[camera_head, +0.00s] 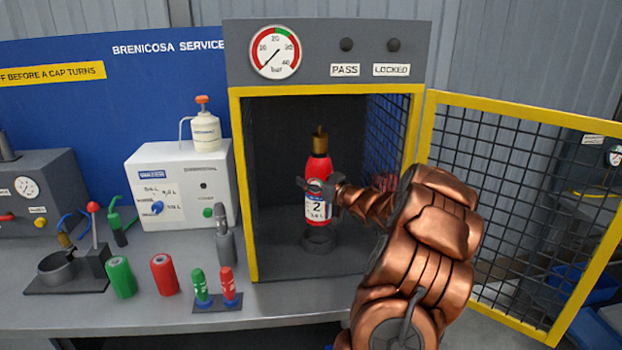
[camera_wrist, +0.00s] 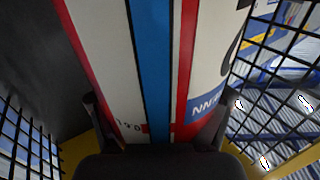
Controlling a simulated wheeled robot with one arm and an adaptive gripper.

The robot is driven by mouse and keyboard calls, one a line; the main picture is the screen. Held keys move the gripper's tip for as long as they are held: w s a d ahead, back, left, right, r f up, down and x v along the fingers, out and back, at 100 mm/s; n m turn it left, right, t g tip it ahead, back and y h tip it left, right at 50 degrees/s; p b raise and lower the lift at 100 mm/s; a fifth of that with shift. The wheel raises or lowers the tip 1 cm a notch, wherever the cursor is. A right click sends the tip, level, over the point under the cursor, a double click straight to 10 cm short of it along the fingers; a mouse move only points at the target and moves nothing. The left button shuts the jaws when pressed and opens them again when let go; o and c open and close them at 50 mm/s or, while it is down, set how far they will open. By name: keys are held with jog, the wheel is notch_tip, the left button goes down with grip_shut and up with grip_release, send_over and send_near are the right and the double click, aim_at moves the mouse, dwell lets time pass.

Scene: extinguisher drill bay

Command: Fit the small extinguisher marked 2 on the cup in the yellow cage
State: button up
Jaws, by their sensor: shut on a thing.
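The small red extinguisher marked 2 (camera_head: 318,188) is upright inside the yellow cage (camera_head: 239,180), with a brass top and a white label. My gripper (camera_head: 326,190) is shut on its body. In the wrist view the extinguisher (camera_wrist: 155,60) fills the middle, with a finger on each side of it. The dark cup (camera_head: 319,240) is on the cage floor directly under the extinguisher. The extinguisher's bottom is at or just above the cup's rim; I cannot tell whether it touches.
The cage's mesh door (camera_head: 520,200) stands open to the right, beside my arm. A pressure gauge (camera_head: 275,52) sits above the cage. On the bench to the left are a green cylinder (camera_head: 120,277), a red cylinder (camera_head: 164,274) and a white filling unit (camera_head: 180,190).

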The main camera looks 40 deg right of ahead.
aim_at(314, 205)
jog(key=shift+f, duration=0.1)
jog(key=shift+f+b, duration=3.1)
jog(key=shift+f, duration=1.3)
jog(key=o, duration=1.5)
jog(key=shift+o, duration=1.2)
jog(key=shift+f, duration=0.1)
jog(key=shift+f, duration=0.1)
jog(key=shift+s, duration=0.15)
